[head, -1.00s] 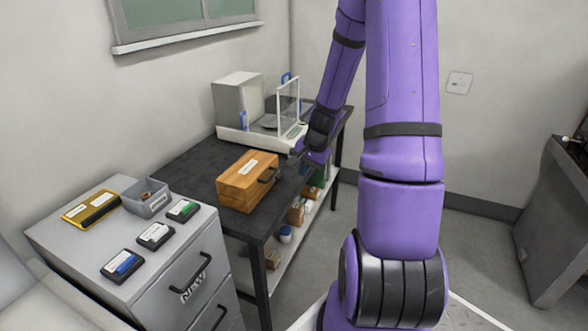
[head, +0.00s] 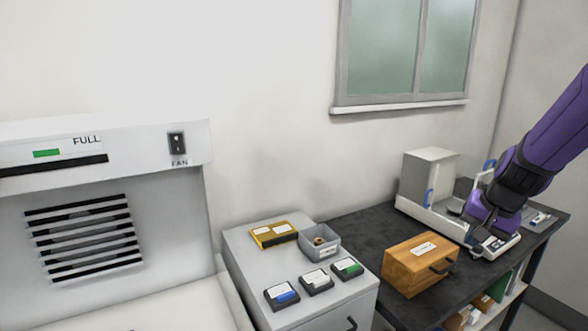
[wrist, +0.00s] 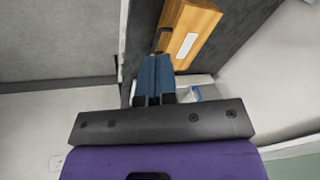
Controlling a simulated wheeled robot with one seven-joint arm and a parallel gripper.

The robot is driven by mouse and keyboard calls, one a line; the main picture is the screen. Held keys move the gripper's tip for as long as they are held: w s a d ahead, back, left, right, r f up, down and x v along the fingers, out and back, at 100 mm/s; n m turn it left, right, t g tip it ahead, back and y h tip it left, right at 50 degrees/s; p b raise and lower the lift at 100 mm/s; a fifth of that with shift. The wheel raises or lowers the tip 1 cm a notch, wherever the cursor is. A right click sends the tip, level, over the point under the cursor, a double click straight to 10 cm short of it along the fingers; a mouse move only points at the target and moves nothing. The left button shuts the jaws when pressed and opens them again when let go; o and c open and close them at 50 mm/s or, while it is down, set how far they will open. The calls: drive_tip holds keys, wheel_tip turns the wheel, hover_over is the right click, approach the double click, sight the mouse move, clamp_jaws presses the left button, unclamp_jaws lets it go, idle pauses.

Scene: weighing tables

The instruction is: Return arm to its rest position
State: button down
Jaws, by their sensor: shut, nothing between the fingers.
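My purple arm comes in from the right edge of the head view. My gripper (head: 474,238) hangs low beside the front of the white balance (head: 432,216), partly covering its right side. In the wrist view the dark blue fingers of my gripper (wrist: 154,62) lie close together, with nothing between them. A wooden box (head: 412,266) with a label and a dark handle stands on the black table, left of my gripper. The box also shows in the wrist view (wrist: 196,22), just beyond the fingertips.
A grey drawer cabinet (head: 244,240) carries a yellow case (head: 273,234), a grey bin (head: 319,241) and several small labelled cases. A white cabinet with a vent (head: 85,235) stands at left. The black table (head: 360,228) has bare surface around the box. A window is above.

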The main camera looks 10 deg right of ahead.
drive_tip(key=s+a+r+n+t, duration=0.1)
drive_tip(key=s+a+r+n, duration=0.3)
drive_tip(key=s, duration=0.5)
drive_tip(key=s+a+r+n, duration=0.4)
drive_tip(key=s+a+r, duration=0.5)
drive_tip(key=r, duration=0.2)
drive_tip(key=shift+a+t+h, duration=0.25)
drive_tip(key=shift+t+h, duration=0.15)
drive_tip(key=shift+r, duration=0.1)
